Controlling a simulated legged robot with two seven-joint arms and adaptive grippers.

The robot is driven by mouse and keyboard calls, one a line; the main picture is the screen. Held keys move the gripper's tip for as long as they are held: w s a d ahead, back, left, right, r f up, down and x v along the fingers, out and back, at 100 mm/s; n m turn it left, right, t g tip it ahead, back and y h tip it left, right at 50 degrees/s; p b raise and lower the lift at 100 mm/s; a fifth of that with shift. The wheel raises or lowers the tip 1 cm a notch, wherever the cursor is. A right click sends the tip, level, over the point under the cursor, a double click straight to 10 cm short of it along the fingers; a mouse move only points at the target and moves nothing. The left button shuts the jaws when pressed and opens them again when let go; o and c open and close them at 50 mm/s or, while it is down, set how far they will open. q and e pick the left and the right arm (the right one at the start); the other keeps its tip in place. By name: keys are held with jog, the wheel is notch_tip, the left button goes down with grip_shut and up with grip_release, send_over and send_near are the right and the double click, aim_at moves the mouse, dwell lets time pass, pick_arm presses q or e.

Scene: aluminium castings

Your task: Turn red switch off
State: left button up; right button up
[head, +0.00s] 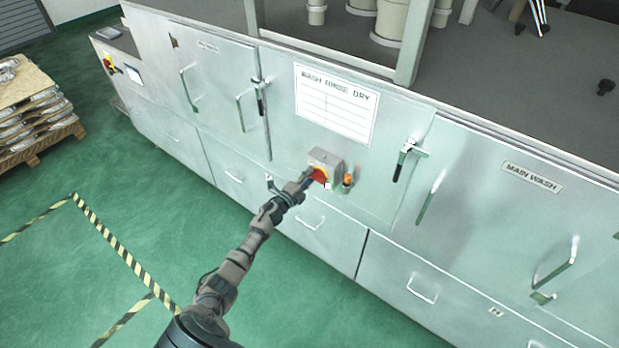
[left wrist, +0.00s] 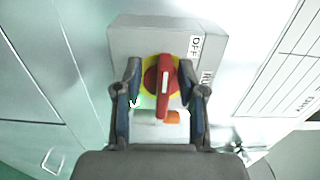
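The red switch (head: 319,175) is a rotary handle on a yellow disc, on a grey box (head: 326,160) fixed to the washing machine's front. In the left wrist view the red handle (left wrist: 164,85) lies lengthwise between my two fingers, with gaps on both sides. An "OFF" label (left wrist: 195,46) is on the box at its upper right; a second label below it is partly hidden by the right finger. My left gripper (head: 307,181) is open at the switch; it also shows in the left wrist view (left wrist: 162,74). My right gripper is not in view.
An orange lamp or button (head: 348,179) sticks out right of the switch box. Door handles (head: 408,158) project from the panels. A sign reading "WASH RINSE DRY" (head: 337,104) is above. A loaded pallet (head: 40,148) stands at the far left. The green floor in front is clear.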

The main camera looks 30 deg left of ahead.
pick_arm(q)
jog(key=shift+a, duration=0.1)
jog(key=s+a, duration=0.1)
jog(key=s, duration=1.1)
jog(key=shift+f, duration=0.15)
jog(key=s+d+f+n+g+y, duration=0.1)
jog(key=s+f+n+g, duration=0.2)
jog(key=s+f, duration=0.55)
jog(key=s+d+f+n+g+y, duration=0.1)
jog(key=s+d+f+n+g, duration=0.2)
jog(key=f, duration=1.1)
jog(key=s+f+n+g+y, duration=0.15)
jog(key=s+f+n, duration=0.3)
jog(key=f, duration=0.75)
jog(key=s+d+f+n+g, duration=0.2)
jog(key=s+d+f, duration=0.3)
jog(key=s, duration=0.6)
jog(key=s+d+f+n+g+h, duration=0.1)
jog(key=s+d+f+g, duration=0.3)
jog(key=s, duration=0.8)
jog(key=s+d+f+n+g+h, duration=0.1)
jog(key=s+d+f+n+g, duration=0.1)
jog(key=s+d+f, duration=0.5)
jog(key=s+f+g, duration=0.1)
jog(key=s+f, duration=0.1)
jog(key=s, duration=0.3)
jog(key=shift+s+d+n, duration=0.25)
jog(key=shift+n, duration=0.1)
